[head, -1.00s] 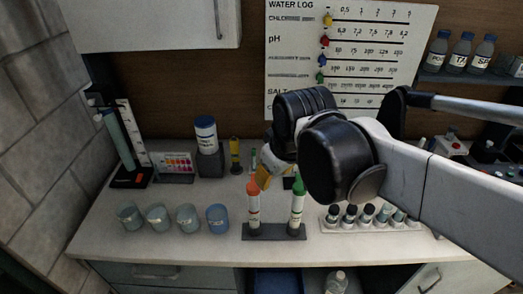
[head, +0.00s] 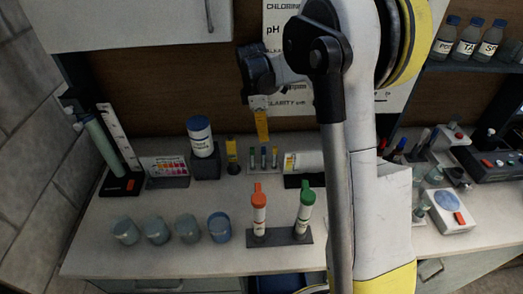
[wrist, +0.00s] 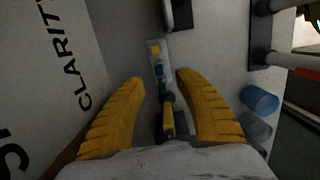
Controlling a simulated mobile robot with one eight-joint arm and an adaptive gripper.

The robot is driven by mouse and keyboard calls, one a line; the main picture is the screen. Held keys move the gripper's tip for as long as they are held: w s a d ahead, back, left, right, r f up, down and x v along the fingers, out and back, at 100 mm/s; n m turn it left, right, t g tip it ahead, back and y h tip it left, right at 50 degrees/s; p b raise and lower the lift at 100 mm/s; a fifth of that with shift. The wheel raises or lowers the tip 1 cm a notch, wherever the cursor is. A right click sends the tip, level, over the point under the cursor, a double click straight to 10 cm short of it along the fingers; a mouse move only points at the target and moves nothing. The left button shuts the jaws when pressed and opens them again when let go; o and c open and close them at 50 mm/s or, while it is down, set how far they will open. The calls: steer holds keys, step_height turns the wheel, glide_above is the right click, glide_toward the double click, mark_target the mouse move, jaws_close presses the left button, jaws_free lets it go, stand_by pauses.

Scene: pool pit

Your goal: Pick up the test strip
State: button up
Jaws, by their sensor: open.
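No item is clearly readable as the test strip. A slim yellow-and-black item (head: 232,155) stands upright in a dark holder at the back of the counter; it also shows between my fingers in the wrist view (wrist: 168,120). A white piece with a yellow end (head: 302,162) sits in a dark stand further right. My gripper (head: 262,138) is open and empty, pointing down above the rack by the wall; its yellow fingers (wrist: 160,85) are spread apart.
Two capped tubes, orange (head: 259,213) and green (head: 304,213), stand in a dark rack in front. Several cups (head: 187,229) line the front left. A white jar (head: 201,137) and colour card (head: 166,168) stand back left. The wall chart (wrist: 55,80) is close beside my gripper.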

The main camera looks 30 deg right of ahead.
mark_target(263, 148)
step_height(263, 148, down, 9)
steer(key=shift+w+d+r+b, duration=0.1)
steer(key=shift+w+d+b, duration=0.05)
steer(key=shift+b, duration=0.85)
steer(key=shift+r, duration=0.1)
steer(key=c, duration=0.8)
